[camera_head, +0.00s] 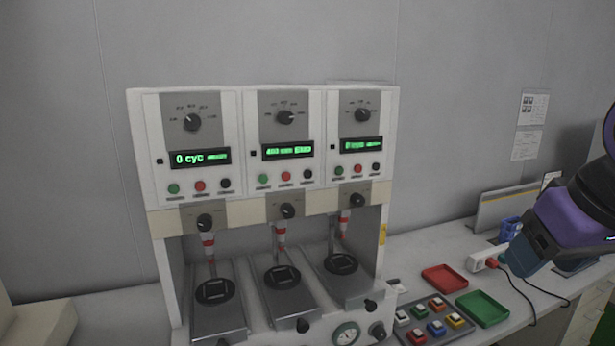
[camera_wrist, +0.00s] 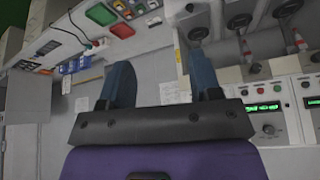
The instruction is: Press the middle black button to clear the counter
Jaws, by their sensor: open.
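A white test machine (camera_head: 137,150) stands against the wall with three side-by-side panels. Each panel has a knob, a green-lit display and a row of green, red and black buttons. The middle black button (camera_head: 308,174) is at the right end of the middle panel's row. The middle display (camera_head: 288,151) is lit, its text too small to read surely. My gripper (camera_head: 528,247) is open and empty at the far right, well apart from the machine. In the wrist view, my gripper (camera_wrist: 163,78) shows two spread blue fingers, with the machine upside down at the right.
The left display (camera_head: 200,158) reads 0 cyc. Below the panels, three stations jut forward. On the bench at the right are a red tray (camera_head: 444,279), a green tray (camera_head: 483,308), a grey tray of coloured blocks (camera_head: 408,325) and a power strip (camera_head: 487,261) with cables.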

